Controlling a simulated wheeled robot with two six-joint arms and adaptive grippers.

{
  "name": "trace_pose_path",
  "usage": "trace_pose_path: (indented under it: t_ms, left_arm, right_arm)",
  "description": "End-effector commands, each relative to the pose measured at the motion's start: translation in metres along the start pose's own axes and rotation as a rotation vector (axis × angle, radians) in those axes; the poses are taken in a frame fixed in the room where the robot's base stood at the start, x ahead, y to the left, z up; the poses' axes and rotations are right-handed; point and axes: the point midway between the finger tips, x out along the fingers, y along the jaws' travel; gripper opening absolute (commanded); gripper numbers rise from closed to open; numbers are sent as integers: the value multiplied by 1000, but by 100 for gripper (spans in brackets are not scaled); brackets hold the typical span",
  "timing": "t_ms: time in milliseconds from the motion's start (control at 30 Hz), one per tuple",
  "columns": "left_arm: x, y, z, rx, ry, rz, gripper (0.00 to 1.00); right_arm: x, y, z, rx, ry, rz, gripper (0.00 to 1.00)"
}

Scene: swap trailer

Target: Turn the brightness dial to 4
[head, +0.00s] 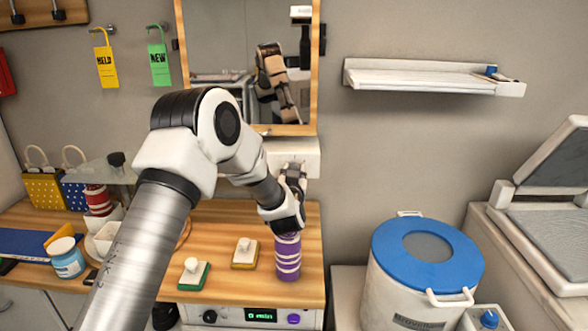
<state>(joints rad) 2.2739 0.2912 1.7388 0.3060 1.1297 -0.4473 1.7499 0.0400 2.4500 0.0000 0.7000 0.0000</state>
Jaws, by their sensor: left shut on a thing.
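A white box (312,158) is mounted on the wall just under the wood-framed mirror. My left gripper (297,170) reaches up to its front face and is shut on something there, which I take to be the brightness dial. The dial and its numbers are hidden behind my fingers and wrist, so its setting cannot be read. My left arm comes in from the lower left. My right gripper is not in view.
A purple striped bottle (288,262) stands on the wooden counter (222,220) just below my wrist. Two knobbed blocks, green (194,274) and yellow (245,253), are beside it. A front panel with a display (261,315) is below. A blue-lidded drum (385,262) stands right.

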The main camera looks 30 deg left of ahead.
Motion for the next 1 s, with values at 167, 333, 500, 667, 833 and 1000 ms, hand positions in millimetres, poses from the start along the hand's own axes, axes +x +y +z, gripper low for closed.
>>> trace_pose_path:
  t_ms: [167, 333, 500, 667, 833, 1000]
  left_arm:
    - [1, -1, -6, 39, 9, -3, 0]
    - [1, -1, -5, 51, 9, -2, 0]
    - [1, 0, -5, 51, 8, -2, 0]
    - [1, 0, -5, 51, 8, -2, 45]
    - [1, 0, -3, 52, 4, -1, 56]
    - [0, 0, -3, 52, 2, 0, 56]
  right_arm:
    - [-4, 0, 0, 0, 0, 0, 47]
    - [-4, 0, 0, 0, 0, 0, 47]
    - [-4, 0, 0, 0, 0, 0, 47]
    - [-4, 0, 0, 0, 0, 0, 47]
    - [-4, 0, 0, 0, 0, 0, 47]
    - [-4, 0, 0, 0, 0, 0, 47]
